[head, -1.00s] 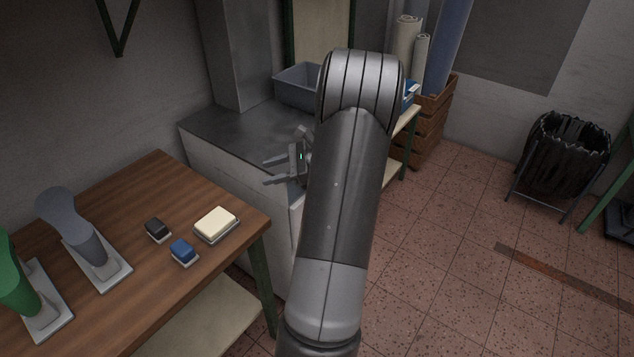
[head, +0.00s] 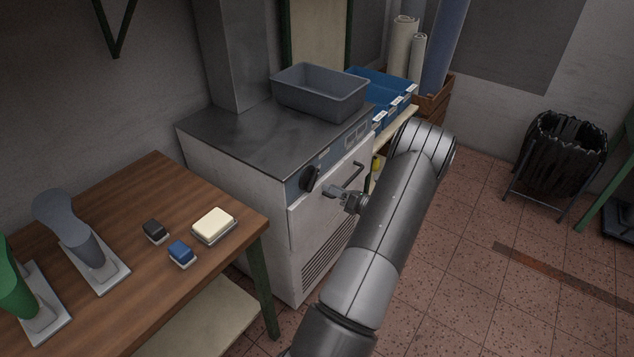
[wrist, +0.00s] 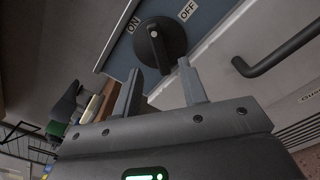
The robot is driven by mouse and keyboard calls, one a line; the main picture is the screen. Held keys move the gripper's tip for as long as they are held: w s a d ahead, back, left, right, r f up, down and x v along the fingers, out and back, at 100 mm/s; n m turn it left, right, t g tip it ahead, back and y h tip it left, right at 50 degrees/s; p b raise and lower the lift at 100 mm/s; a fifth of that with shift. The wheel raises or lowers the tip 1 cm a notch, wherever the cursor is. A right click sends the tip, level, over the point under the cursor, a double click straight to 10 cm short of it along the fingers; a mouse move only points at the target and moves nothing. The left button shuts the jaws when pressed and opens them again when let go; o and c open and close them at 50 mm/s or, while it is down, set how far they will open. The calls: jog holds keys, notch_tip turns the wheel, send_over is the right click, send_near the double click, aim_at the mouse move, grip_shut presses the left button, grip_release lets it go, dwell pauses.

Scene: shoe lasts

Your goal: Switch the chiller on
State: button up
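The chiller (head: 322,235) is a white cabinet with a dark steel top and a blue control strip along its upper front. Its black rotary knob (head: 311,179) sits at the left end of this strip. In the wrist view the knob (wrist: 160,44) has a raised bar with a small pale mark, lying between the printed words ON, at left, and OFF, at right. My gripper (head: 331,191) is in front of the chiller, close to the knob. In the wrist view my gripper (wrist: 163,72) is open and empty, its fingertips just short of the knob, apart from it.
A black bar handle (head: 345,180) sticks out right of the knob and also shows in the wrist view (wrist: 279,54). A grey bin (head: 318,92) stands on the chiller top. A wooden table (head: 110,205) with shoe lasts and small blocks is at left.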

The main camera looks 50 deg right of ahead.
aim_at(315, 181)
jog(key=w, duration=0.6)
jog(key=shift+w, duration=0.35)
grip_shut()
